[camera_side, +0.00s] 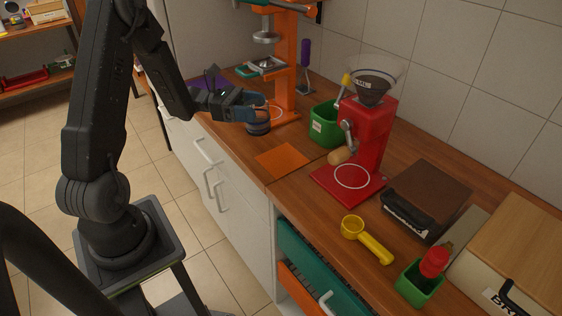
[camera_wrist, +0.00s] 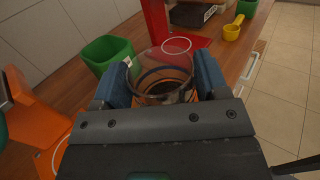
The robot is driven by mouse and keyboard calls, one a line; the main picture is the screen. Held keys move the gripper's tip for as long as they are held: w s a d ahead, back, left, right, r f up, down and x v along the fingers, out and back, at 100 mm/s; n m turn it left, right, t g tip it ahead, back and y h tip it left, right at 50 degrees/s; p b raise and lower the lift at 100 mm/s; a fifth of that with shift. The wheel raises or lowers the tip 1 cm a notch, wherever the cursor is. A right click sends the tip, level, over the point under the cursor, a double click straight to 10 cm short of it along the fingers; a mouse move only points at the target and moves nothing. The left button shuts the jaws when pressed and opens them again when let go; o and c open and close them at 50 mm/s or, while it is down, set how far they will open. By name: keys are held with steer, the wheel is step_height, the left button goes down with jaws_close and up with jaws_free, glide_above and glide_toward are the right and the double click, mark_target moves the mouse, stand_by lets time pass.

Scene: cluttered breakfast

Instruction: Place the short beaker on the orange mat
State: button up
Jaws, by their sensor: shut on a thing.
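My gripper (camera_side: 256,108) is shut on the short beaker (camera_side: 258,127), a small clear cup with dark contents. In the wrist view the beaker (camera_wrist: 163,82) sits upright between the two blue fingers of my gripper (camera_wrist: 160,78). Its lower part is partly hidden by the gripper body. In the side view it is close to the counter, just left of the orange press; I cannot tell whether its base touches the counter. The flat orange mat (camera_side: 282,160) lies bare on the counter, nearer the side camera and slightly right of the beaker.
The orange press (camera_side: 286,70) stands behind my gripper. A green bin (camera_side: 325,126) and a red grinder (camera_side: 368,130) on a red base stand right of the mat. A yellow scoop (camera_side: 366,240) and brown box (camera_side: 428,195) lie further right. The counter's front edge runs close beside the mat.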

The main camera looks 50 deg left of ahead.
steer(key=s+a+r, duration=0.2)
steer(key=s+a, duration=0.1)
steer(key=a, duration=0.1)
steer(key=shift+w+d+f, duration=1.2)
steer(key=shift+d+f, duration=0.3)
steer(key=shift+f, duration=0.3)
steer(key=shift+w+d+f, duration=1.25)
steer(key=shift+d+f, duration=0.3)
steer(key=shift+f, duration=0.25)
steer(key=shift+w+d+f, duration=1.2)
steer(key=shift+d+f, duration=0.3)
steer(key=shift+f, duration=0.3)
steer(key=shift+f, duration=0.15)
steer(key=o, duration=1)
